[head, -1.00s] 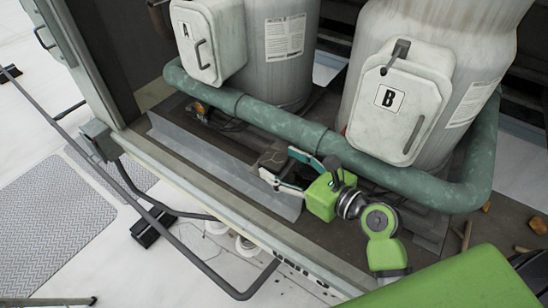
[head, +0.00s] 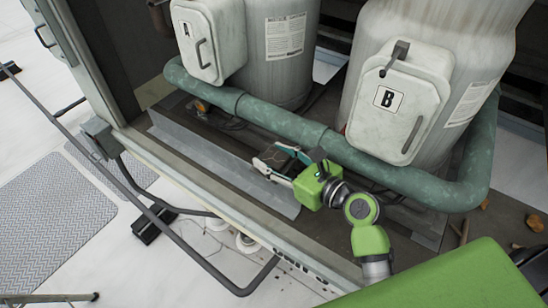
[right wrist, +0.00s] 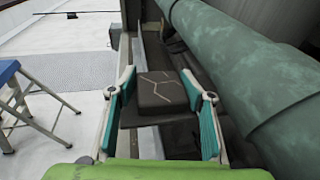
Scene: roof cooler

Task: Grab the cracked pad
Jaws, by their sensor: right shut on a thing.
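The cracked pad (right wrist: 162,92) is a dark, block-like piece with pale crack lines across its top. In the right wrist view it sits between the two teal-lined fingers of my right gripper (right wrist: 158,98), which is shut on it from both sides. In the head view the pad (head: 284,153) shows small and dark between the fingers of my right gripper (head: 278,161), beside the grey metal rail (head: 225,165). I cannot tell whether it still touches what is under it. My left gripper is not in view.
A thick green pipe (head: 285,126) runs just behind my right gripper, in front of tank A's hatch (head: 195,45) and tank B's hatch (head: 400,110). A railing (head: 185,245) stands in front. Loose brown pieces (head: 477,229) lie at the right.

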